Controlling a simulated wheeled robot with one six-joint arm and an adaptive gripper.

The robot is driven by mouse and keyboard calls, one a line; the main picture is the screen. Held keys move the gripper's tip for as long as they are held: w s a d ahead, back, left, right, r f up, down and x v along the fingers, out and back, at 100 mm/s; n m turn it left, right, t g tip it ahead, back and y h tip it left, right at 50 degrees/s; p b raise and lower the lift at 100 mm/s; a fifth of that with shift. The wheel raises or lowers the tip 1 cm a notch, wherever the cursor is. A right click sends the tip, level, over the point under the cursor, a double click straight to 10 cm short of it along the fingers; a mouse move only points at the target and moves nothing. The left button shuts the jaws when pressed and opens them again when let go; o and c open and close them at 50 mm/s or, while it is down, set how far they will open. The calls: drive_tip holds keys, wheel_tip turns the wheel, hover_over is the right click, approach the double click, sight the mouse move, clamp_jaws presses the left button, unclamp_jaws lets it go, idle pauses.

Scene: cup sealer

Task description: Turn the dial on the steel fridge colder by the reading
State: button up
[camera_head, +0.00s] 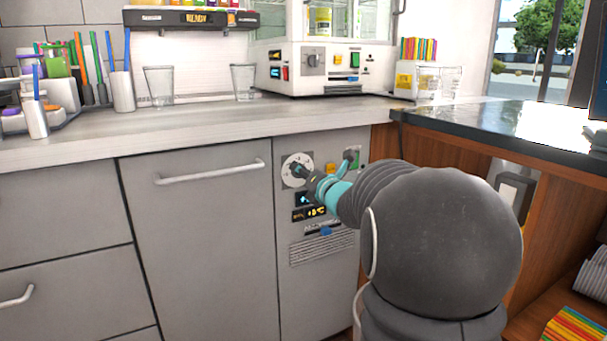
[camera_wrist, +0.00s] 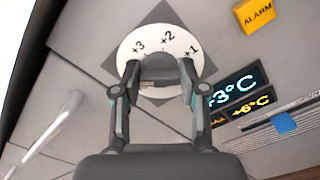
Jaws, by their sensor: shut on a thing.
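The steel fridge (camera_head: 215,250) is set under the counter, with a narrow control panel on its right side. Its dial (camera_head: 290,160) is a white disc on a dark diamond plate.
A yellow ALARM button (camera_wrist: 257,14) sits right of the dial. A blue slider (camera_wrist: 284,122) lies below the readings beside a vent. The fridge door handle (camera_head: 210,172) sticks out at left. A wooden counter (camera_head: 440,150) closes off the right side.

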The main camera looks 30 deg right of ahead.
drive_tip(key=m, duration=0.6)
drive_tip(key=m+p, duration=0.1)
drive_tip(key=m, duration=0.6)
drive_tip(key=m+p, duration=0.1)
drive_tip(key=m, duration=0.5)
drive_tip(key=shift+f+m, duration=0.25)
drive_tip(key=shift+m, duration=0.05)
idle(0.5)
drive_tip(key=o, duration=1.1)
drive_tip(key=shift+o, duration=0.2)
drive_tip(key=shift+s, duration=0.15)
drive_tip(key=s, duration=1.1)
drive_tip(key=shift+s+d, duration=0.2)
drive_tip(key=shift+s, duration=0.2)
